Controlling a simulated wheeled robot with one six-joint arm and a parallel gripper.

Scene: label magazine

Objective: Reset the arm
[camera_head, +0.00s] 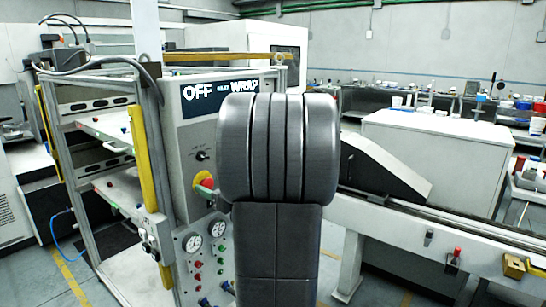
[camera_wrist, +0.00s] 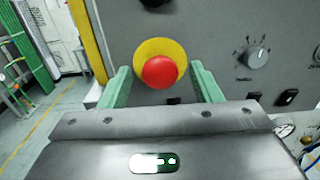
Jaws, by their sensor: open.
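My gripper (camera_wrist: 160,88) shows in the wrist view as two green fingers set wide apart, open and with nothing held between them. Beyond the gap, on a grey control panel (camera_wrist: 215,50), is a red push button (camera_wrist: 160,72) on a yellow round base (camera_wrist: 176,50). The button appears between the fingers; I cannot tell how far off it is. In the head view my own dark arm covers the middle of the picture and hides the gripper. The red and yellow button (camera_head: 204,184) shows just left of the arm, on the machine's front panel.
A display (camera_head: 220,93) reads "OFF" and "WRAP". A knob (camera_wrist: 257,57) sits right of the button. Gauges (camera_head: 217,228) and small coloured fittings lie below. An open metal frame with a yellow post (camera_head: 142,160) stands left; a conveyor (camera_head: 430,225) runs right. Floor shows at left.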

